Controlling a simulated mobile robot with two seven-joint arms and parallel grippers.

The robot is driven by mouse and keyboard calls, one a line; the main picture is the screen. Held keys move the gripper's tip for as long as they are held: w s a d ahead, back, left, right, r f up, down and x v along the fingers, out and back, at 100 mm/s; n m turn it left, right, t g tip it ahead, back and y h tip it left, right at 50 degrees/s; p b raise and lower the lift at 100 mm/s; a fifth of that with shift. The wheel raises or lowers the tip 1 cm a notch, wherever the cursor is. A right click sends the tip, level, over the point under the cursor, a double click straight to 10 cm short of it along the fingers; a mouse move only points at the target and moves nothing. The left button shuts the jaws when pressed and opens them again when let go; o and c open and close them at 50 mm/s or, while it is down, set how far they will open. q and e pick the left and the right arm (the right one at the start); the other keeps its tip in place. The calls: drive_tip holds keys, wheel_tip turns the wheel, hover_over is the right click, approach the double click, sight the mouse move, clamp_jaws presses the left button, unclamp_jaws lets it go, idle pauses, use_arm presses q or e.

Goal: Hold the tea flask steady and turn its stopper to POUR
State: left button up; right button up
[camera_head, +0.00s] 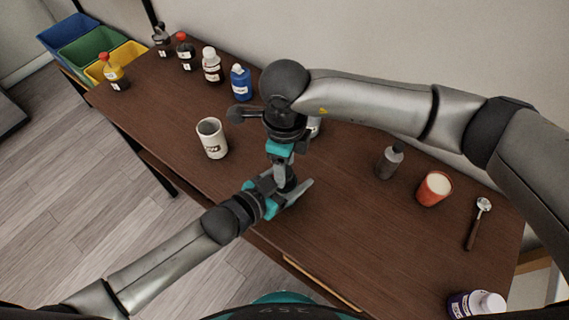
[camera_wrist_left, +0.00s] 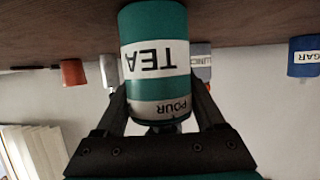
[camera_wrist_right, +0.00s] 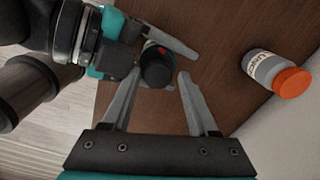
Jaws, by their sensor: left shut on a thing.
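The teal tea flask (camera_wrist_left: 155,35) stands upright on the table. The left wrist view shows it upside down, with a TEA label and a grey band reading POUR near its top. My left gripper (camera_wrist_left: 158,90) is shut on the flask from the side. The flask's dark stopper (camera_wrist_right: 157,70), with a small red mark, faces up in the right wrist view. My right gripper (camera_wrist_right: 157,90) points down above the stopper, open, its fingers spread to either side and apart from it. In the head view the grippers hide most of the flask (camera_head: 288,183).
A white mug (camera_head: 211,140) stands left of the grippers. An orange-lidded jar (camera_wrist_right: 270,70) is close to the flask. A grey bottle (camera_head: 389,160), an orange-red cup (camera_head: 434,190) and a spoon (camera_head: 476,225) are to the right. Several bottles line the back left. The front middle table is clear.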

sight(290, 169)
drive_tip(key=shift+o, duration=0.2)
drive_tip(key=shift+s+a, duration=0.1)
drive_tip(key=shift+s, duration=0.15)
drive_tip(key=shift+r, duration=0.15)
drive_tip(key=r, duration=0.7)
drive_tip(key=shift+w+r, duration=0.2)
drive_tip(key=shift+r, duration=0.2)
drive_tip(key=shift+d, duration=0.2)
drive_tip(key=shift+w+d+n+g+y, duration=0.15)
drive_tip(key=shift+d+n+g+y, duration=0.2)
drive_tip(key=shift+n, duration=0.25)
drive_tip(key=w+d+r+n+y, duration=0.1)
drive_tip(key=d+r+n+y, duration=0.25)
drive_tip(key=n, duration=0.25)
drive_tip(key=shift+g, duration=0.35)
drive_tip(key=x, duration=1.2)
drive_tip(key=shift+w+d+f, duration=0.1)
drive_tip(key=shift+d+f, duration=0.05)
drive_tip(key=shift+f, duration=0.2)
